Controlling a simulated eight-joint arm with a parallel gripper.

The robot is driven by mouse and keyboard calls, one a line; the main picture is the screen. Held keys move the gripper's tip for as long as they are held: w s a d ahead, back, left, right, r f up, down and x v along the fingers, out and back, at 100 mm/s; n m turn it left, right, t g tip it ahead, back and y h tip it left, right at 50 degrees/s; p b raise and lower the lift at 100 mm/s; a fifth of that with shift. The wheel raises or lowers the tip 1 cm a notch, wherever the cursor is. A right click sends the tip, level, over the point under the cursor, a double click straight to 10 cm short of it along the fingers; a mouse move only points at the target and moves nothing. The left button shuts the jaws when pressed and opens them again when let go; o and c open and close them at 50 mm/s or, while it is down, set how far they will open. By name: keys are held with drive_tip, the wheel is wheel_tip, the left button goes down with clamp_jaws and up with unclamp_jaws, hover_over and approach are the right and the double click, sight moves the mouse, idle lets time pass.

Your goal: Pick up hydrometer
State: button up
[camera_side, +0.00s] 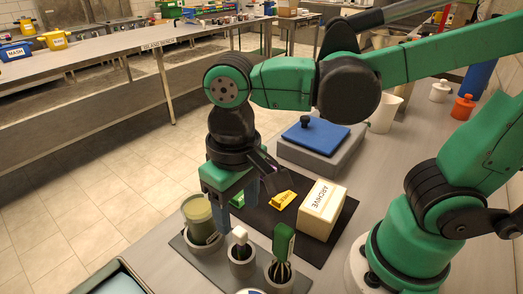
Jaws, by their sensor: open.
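No hydrometer can be made out for certain. A grey holder (187,246) at the lower middle bears several round cups. In them stand an olive-green cylinder (198,212) at the left, a white-topped item (239,236) in the middle and a green-handled whisk-like tool (283,243) at the right. My gripper (235,206) points down above the back of this holder, between the cylinder and the dark mat. It is open, and nothing shows held in it. The arm and gripper body hide part of what lies behind them.
A dark mat (325,241) bears a cream box marked ARCHIVE (322,210), a yellow item (283,200) and a small green item (237,200). A grey box with a blue lid (317,135) stands behind. A white jug (384,114) stands farther right. A tray edge (122,272) shows lower left.

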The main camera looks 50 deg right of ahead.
sight(240, 231)
drive_tip(key=shift+s+a+f, duration=0.1)
drive_tip(key=shift+a+f, duration=0.05)
drive_tip(key=shift+f, duration=2.6)
clamp_jaws()
